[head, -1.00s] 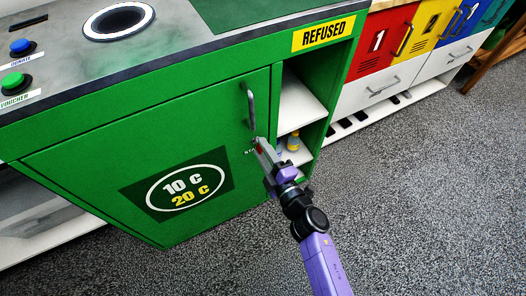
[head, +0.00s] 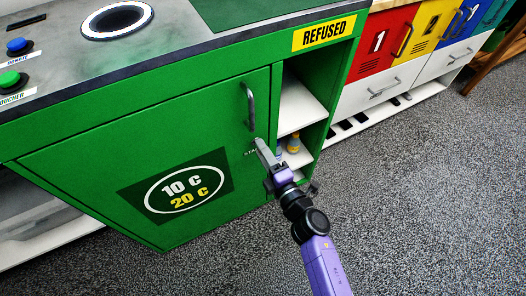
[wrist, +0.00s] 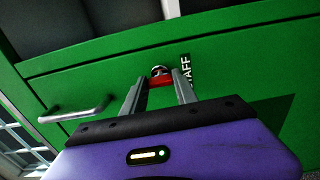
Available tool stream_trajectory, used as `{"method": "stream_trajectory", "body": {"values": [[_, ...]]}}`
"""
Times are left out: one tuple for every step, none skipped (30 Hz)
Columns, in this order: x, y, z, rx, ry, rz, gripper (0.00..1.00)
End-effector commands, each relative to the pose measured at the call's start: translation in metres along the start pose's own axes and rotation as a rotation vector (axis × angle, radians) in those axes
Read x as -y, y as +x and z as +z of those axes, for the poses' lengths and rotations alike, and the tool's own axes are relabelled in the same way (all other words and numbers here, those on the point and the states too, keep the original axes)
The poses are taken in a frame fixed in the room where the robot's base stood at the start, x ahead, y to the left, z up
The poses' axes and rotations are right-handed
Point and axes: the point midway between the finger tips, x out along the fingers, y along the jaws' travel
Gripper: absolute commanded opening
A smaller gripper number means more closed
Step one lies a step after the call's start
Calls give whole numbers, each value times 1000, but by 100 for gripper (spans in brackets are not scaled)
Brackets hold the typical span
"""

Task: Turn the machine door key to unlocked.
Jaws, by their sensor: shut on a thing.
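The green machine door (head: 100,150) is closed and has a grey bar handle (head: 250,106) near its upper right corner. My gripper (head: 258,142) is at the door just below this handle, beside the small STAFF label. In the wrist view my gripper (wrist: 160,82) is shut on the red key (wrist: 161,83), which sits between the two fingertips. A round silver lock (wrist: 159,70) shows just beyond the key. The handle also shows at the left of the wrist view (wrist: 75,110). In the head view the fingers hide the key. I cannot tell whether the lock is turned.
Open shelves (head: 300,105) with small bottles (head: 293,143) stand right of the door, under a yellow REFUSED sign (head: 324,34). Coloured lockers (head: 380,42) are at the upper right. The grey floor (head: 420,200) on the right is clear.

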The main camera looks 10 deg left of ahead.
Motion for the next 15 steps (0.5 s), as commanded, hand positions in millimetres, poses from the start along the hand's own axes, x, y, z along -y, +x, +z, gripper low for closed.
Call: {"method": "stream_trajectory", "body": {"values": [[1, 0, -1, -1, -2, -2, 0], [1, 0, -1, -1, -2, -2, 0], [1, 0, -1, -1, -1, -2, 0], [1, 0, -1, -1, -1, -2, 38], [1, 0, -1, -1, -1, -2, 44], [1, 0, -1, -1, -1, -2, 52], [1, 0, -1, -1, -1, -2, 56], [1, 0, -1, -1, -1, -2, 56], [1, 0, -1, -1, 0, -1, 56], [1, 0, 0, -1, 0, -1, 56], [1, 0, 0, -1, 0, -1, 56], [1, 0, 0, -1, 0, -1, 56], [0, 0, 0, 0, 0, -1, 56], [0, 0, 0, 0, 0, -1, 56], [0, 0, 0, 0, 0, -1, 56]]}}
